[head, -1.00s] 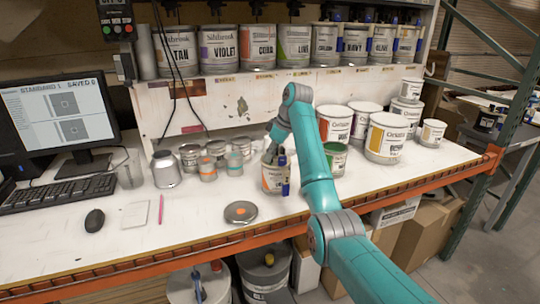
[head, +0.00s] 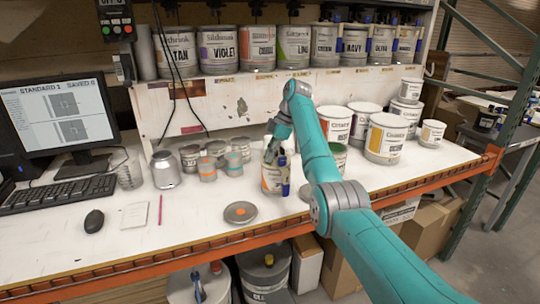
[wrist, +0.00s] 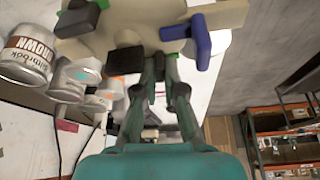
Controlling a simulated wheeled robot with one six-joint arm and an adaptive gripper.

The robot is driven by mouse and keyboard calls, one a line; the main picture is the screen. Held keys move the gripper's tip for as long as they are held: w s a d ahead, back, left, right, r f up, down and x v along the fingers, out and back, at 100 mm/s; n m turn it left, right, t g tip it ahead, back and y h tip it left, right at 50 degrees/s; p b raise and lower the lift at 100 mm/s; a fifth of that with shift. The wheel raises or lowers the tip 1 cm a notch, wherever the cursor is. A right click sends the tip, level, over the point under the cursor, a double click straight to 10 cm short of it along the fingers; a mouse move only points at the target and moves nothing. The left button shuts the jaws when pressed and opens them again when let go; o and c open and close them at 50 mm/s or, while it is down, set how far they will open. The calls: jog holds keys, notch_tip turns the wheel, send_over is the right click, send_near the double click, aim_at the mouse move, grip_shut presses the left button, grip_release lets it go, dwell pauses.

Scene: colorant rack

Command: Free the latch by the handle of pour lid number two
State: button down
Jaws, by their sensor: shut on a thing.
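In the head view my gripper (head: 276,152) is low at the top of a white can (head: 271,180) with an orange label patch, on the bench. A blue handle (head: 285,188) stands at that can's right side. The wrist view shows a cream lid body (wrist: 120,25) close up, with black, dark green and blue handles (wrist: 198,42). My gripper (wrist: 160,68) there has its fingers close together against the lid's edge, between a black handle (wrist: 126,60) and the blue one. It is shut on part of the lid; the fingers hide which part. No lid number is readable.
Several small cans (head: 207,168) and a metal jar (head: 165,169) stand to the left. Larger cans (head: 386,138) stand to the right. A round lid (head: 240,212) lies near the front edge. Labelled cans fill the shelf (head: 240,72) above.

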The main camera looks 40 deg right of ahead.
dwell(0.8)
jog(key=c, duration=1.5)
grip_release()
jog(key=shift+c, duration=0.2)
